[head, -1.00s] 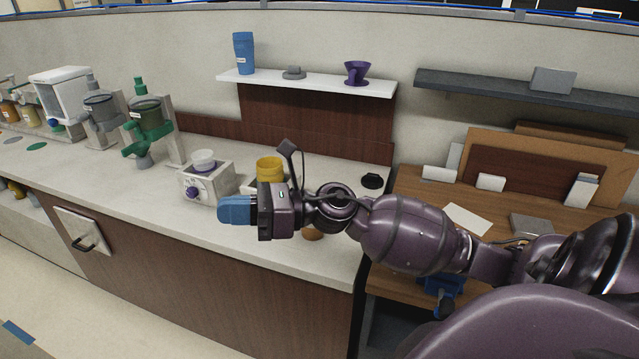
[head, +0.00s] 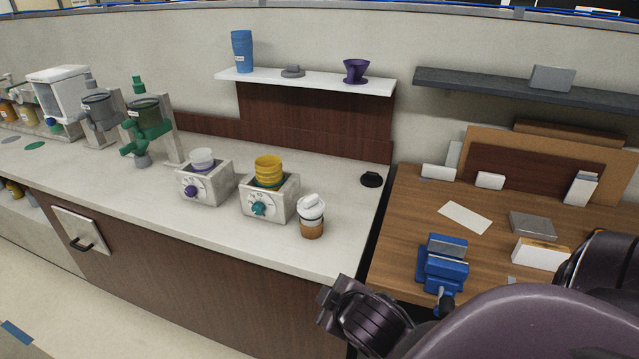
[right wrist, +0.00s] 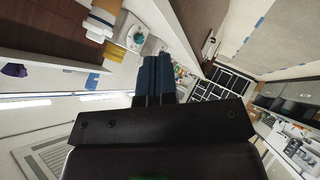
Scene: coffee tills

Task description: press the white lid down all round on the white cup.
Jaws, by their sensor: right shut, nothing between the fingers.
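The white cup (head: 310,217) with a brown sleeve stands upright near the front edge of the pale counter, right of the grinder with the teal dial. The white lid (head: 311,203) is on top of the cup. I cannot tell whether its rim is seated all round. My right gripper, with blue fingers, shows in the right wrist view (right wrist: 152,78); its fingers are together and empty. In the head view its fingertips do not show; only part of my right arm is at the lower right, apart from the cup. My left gripper is in neither view.
A black lid-like piece (head: 371,180) lies behind right. A blue vise (head: 444,268) stands on the wooden table (head: 405,230).

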